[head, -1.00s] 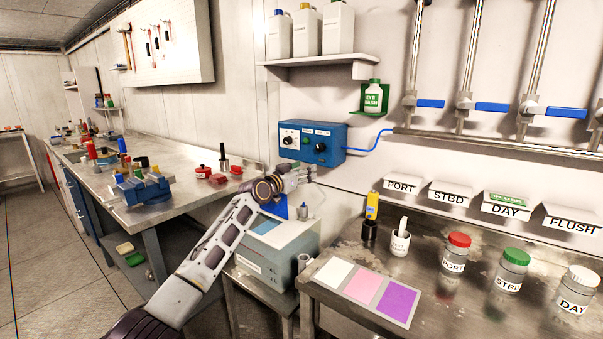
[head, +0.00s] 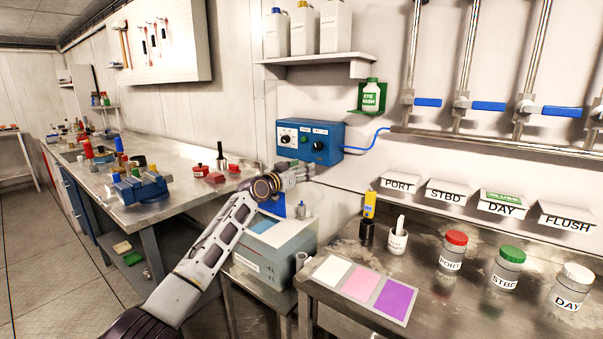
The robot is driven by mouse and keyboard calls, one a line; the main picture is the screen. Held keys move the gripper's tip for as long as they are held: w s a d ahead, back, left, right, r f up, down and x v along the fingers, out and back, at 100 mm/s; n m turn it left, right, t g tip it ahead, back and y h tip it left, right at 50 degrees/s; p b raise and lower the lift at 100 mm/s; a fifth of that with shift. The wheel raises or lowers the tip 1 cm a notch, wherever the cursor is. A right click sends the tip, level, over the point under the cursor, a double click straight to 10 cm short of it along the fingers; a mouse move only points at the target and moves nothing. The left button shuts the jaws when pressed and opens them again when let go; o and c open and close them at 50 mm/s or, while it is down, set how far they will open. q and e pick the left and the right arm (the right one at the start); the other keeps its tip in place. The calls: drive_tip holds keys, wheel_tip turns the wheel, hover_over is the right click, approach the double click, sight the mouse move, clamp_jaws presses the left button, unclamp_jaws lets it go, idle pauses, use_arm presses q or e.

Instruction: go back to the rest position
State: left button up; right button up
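My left arm reaches in from the bottom left. Its gripper (head: 304,172) is up in front of the wall, just below the blue control box (head: 310,140) with its dials. The gripper is small and seen from behind, so I cannot tell whether its fingers are open or shut, or whether they touch anything. My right gripper is not in view.
A grey-blue box (head: 270,255) stands below my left gripper. The steel bench (head: 430,260) at right holds a colour card (head: 360,288) and jars with red (head: 452,250), green (head: 506,268) and white (head: 573,287) lids. A workbench (head: 200,190) with a blue vise (head: 140,188) stands at left.

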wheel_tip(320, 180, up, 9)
drive_tip(key=p, duration=0.8)
drive_tip(key=shift+p, duration=0.4)
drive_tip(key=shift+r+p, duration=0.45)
drive_tip(key=shift+p, duration=0.05)
